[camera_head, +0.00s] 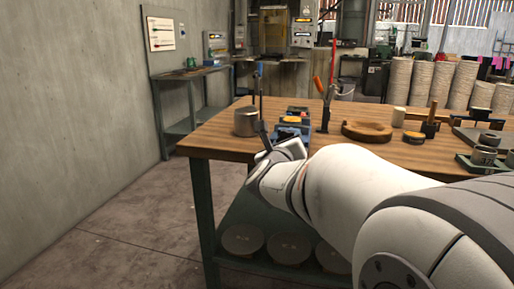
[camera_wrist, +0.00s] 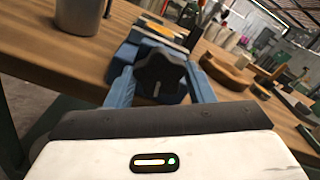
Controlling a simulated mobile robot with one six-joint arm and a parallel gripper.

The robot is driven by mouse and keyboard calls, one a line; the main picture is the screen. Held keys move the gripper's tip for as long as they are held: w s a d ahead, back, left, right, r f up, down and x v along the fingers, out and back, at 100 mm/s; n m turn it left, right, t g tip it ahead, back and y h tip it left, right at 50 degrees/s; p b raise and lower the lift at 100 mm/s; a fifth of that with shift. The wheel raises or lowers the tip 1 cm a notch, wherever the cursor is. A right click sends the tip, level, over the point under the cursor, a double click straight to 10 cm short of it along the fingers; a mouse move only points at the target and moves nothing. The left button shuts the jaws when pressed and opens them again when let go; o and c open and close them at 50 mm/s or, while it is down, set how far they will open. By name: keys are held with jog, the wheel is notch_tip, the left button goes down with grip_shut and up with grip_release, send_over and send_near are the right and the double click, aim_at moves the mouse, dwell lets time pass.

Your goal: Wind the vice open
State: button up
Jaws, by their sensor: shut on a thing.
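The vice (camera_head: 292,130) is a small blue block with a lighter top at the front left of the wooden bench, and it also shows in the wrist view (camera_wrist: 145,40). A dark lobed knob (camera_wrist: 162,76) is at its near end. My gripper (camera_head: 283,145) reaches the vice from the front edge of the bench. In the wrist view its two blue fingers (camera_wrist: 160,68) stand on either side of the knob and are shut on it. The far side of the vice jaws is hidden, so I cannot tell how wide they are.
A metal cup (camera_head: 245,121) stands on the bench (camera_head: 225,143) just left of the vice. More small items crowd the right side. Floor left of the bench is clear.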

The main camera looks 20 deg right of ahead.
jog(key=shift+n+p, duration=5.6)
jog(key=shift+n, duration=11.2)
jog(key=o, duration=1)
jog(key=shift+c, duration=0.2)
